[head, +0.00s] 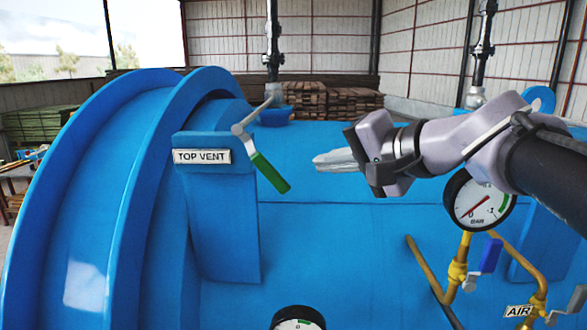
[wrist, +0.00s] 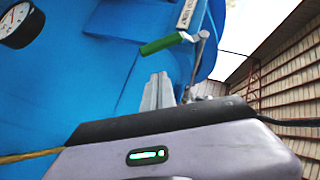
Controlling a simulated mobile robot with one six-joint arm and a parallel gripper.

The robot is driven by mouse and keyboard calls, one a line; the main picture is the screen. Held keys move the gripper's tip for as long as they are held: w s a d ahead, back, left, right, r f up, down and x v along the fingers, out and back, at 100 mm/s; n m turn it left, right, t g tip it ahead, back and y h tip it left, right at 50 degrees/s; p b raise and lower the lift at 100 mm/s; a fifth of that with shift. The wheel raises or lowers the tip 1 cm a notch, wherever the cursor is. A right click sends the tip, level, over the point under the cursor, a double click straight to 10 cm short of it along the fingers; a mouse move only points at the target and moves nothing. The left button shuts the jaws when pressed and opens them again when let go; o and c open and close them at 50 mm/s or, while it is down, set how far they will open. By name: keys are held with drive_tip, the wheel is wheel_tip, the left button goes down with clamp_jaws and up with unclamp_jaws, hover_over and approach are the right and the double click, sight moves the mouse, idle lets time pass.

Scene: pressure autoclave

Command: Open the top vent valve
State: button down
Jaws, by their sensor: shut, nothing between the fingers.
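The top vent valve has a lever with a green grip (head: 270,172) on a grey metal arm. The lever slants down to the right beside a white "TOP VENT" label (head: 202,156) on the blue vessel. My gripper (head: 318,162) is shut and empty, a little to the right of the green grip in the head view. In the wrist view, the green grip (wrist: 162,45) shows just beyond the fingertips (wrist: 158,78), and a gap seems to remain. The label (wrist: 187,12) shows at the top of the wrist view.
A pressure gauge (head: 480,199) sits below my arm. Yellow pipes with a blue-handled valve (head: 490,255) and an "AIR" label (head: 518,311) are at lower right. Vertical pipes (head: 272,45) rise behind the lever. The blue flange (head: 100,180) fills the left.

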sight(278, 187)
drive_tip(key=shift+w+a+f+p, duration=0.1)
drive_tip(key=shift+w+a+f, duration=0.6)
drive_tip(key=shift+a, duration=0.6)
drive_tip(key=shift+w+a+f+p, duration=0.15)
drive_tip(key=shift+w+a+f, duration=0.5)
drive_tip(key=shift+a, duration=0.65)
drive_tip(key=shift+w+a+f+p, duration=0.1)
drive_tip(key=shift+w+a+f, duration=0.6)
drive_tip(key=shift+a, duration=0.6)
drive_tip(key=shift+a+f+b, duration=0.1)
drive_tip(key=shift+f+b, duration=0.1)
drive_tip(key=shift+b, duration=0.75)
drive_tip(key=f+b, duration=0.1)
drive_tip(key=b, duration=0.1)
drive_tip(key=y+b, duration=0.1)
drive_tip(key=b, duration=0.2)
drive_tip(key=shift+w+a+f+m+t, duration=0.1)
drive_tip(key=shift+a+f+m+t, duration=0.2)
drive_tip(key=shift+a+f+m, duration=0.1)
drive_tip(key=a+m+t+y+b, duration=0.1)
drive_tip(key=a+b, duration=0.1)
drive_tip(key=b, duration=0.4)
drive_tip(key=a+f+m+t+y+b, duration=0.1)
drive_tip(key=a+b, duration=0.1)
drive_tip(key=b, duration=0.5)
drive_tip(key=shift+f+m+y, duration=0.15)
drive_tip(key=shift+m+y, duration=0.15)
drive_tip(key=shift+m, duration=0.1)
